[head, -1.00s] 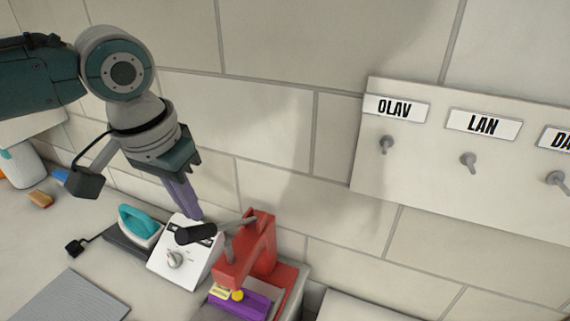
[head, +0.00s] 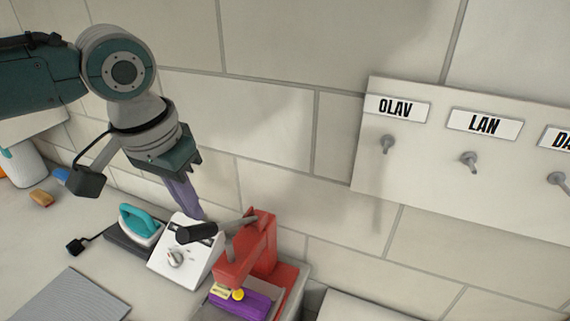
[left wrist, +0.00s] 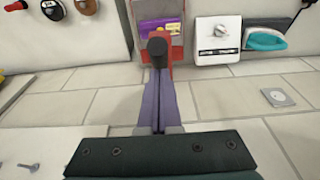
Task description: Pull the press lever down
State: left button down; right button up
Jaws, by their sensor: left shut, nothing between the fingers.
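The red press (head: 264,247) stands at the lower middle of the head view. Its lever (head: 237,224) is a grey bar with a black handle (head: 196,233), reaching left in front of the white box. My left gripper (head: 199,214) points down with its purple fingers shut and empty, the tips just above and behind the handle in the picture. In the left wrist view the shut fingers (left wrist: 158,85) point at the black handle (left wrist: 157,47), with the press (left wrist: 137,72) behind it. I cannot tell whether fingers and handle touch. My right gripper is not in view.
A white box with a knob (head: 176,259) and a teal iron (head: 138,222) stand left of the press. A purple piece (head: 242,299) lies at the press's base. A board with labelled pegs (head: 440,155) hangs on the wall at right. A grey ribbed mat (head: 72,300) lies front left.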

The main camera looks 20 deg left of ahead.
aim_at(190, 237)
pick_arm(q)
jog(key=shift+s+f+b, duration=0.25)
jog(key=shift+f+b, duration=0.1)
jog(key=shift+f, duration=0.55)
jog(key=shift+s+f+b, duration=0.3)
jog(key=shift+f, duration=0.55)
jog(key=shift+s+f+b, duration=0.25)
jog(key=shift+f+b, duration=0.1)
jog(key=shift+f, duration=0.55)
notch_tip(190, 237, down, 6)
jog(key=s+b, duration=0.2)
jog(key=shift+a+f+b, duration=0.15)
jog(key=shift+f+b, duration=0.05)
jog(key=shift+b, duration=0.2)
notch_tip(190, 237, up, 17)
jog(key=p, duration=1.8)
jog(key=shift+r, duration=0.15)
jog(key=shift+w, duration=0.1)
